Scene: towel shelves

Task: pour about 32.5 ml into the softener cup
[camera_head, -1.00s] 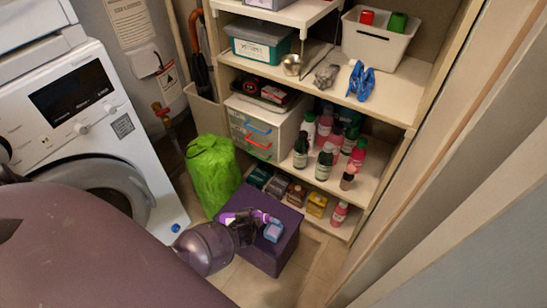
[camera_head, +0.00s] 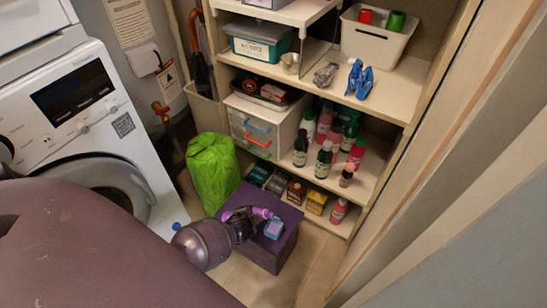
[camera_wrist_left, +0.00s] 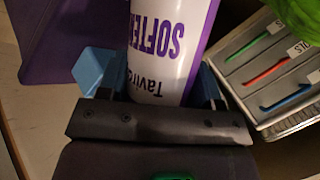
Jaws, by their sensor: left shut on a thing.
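My left gripper (camera_head: 266,222) is over the purple box (camera_head: 262,256) in the head view, with a light-blue fingertip showing. It is shut on the softener bottle, whose purple part (camera_head: 261,211) shows beside the fingers. In the left wrist view the bottle (camera_wrist_left: 168,45) is white with purple edges and reads SOFTENER upside down. Light-blue finger parts (camera_wrist_left: 148,88) flank it. Its mouth is out of that view. I cannot make out the softener cup or any liquid. My right gripper is not in view.
A green bag (camera_head: 212,172) stands left of the purple box, near the washing machine (camera_head: 75,130). A drawer unit (camera_head: 262,125) and several bottles (camera_head: 325,160) fill the shelves behind. Small packages (camera_head: 297,192) stand on the lowest shelf. Floor is clear right of the box.

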